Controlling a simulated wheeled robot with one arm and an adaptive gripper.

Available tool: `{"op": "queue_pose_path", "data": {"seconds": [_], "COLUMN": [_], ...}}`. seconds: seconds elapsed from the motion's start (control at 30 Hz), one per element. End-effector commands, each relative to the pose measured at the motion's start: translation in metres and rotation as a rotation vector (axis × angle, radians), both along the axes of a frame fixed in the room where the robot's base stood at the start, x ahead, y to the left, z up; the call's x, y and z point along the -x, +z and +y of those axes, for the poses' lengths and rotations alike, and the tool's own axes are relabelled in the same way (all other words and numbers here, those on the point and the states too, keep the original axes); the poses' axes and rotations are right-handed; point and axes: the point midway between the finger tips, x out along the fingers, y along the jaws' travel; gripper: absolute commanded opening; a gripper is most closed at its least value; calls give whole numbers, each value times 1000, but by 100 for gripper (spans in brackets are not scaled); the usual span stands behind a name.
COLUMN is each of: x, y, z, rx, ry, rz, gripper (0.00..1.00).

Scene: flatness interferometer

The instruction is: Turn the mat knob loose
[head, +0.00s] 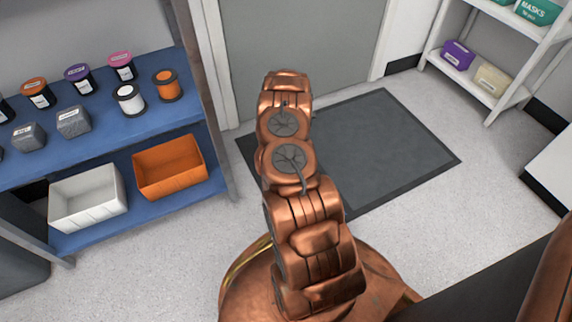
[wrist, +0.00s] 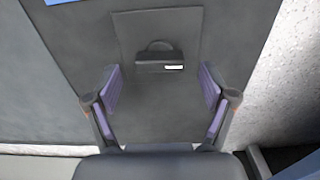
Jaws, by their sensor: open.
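My gripper (wrist: 160,80) is open in the wrist view, its two purple-padded fingers well apart with nothing between them. Ahead of the fingers is a small dark object (wrist: 152,66) with a rounded loop-like top and a white label at its right. It sits on a grey rectangular panel (wrist: 185,28). I cannot tell whether it is the mat knob, and no gap to the fingers can be judged. In the head view a dark grey mat (head: 400,140) lies on the floor, partly hidden behind my arm. My gripper cannot be made out there.
Blue shelves (head: 150,118) at the left hold spools and grey blocks, with a white bin (head: 88,205) and an orange bin (head: 168,172) below. A white rack (head: 470,75) with boxes stands at the back right. A grey door (head: 300,40) is behind the mat. The floor right of the mat is clear.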

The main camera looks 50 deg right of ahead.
Motion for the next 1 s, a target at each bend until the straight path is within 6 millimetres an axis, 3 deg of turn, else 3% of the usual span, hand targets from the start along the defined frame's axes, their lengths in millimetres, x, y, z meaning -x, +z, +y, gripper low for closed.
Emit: {"op": "queue_pose_path", "data": {"seconds": [0.6, 1.0], "x": [0, 1], "y": [80, 102], "z": [0, 1], "rx": [-1, -1], "ry": [0, 0], "rz": [-1, 1], "gripper": [83, 83]}}
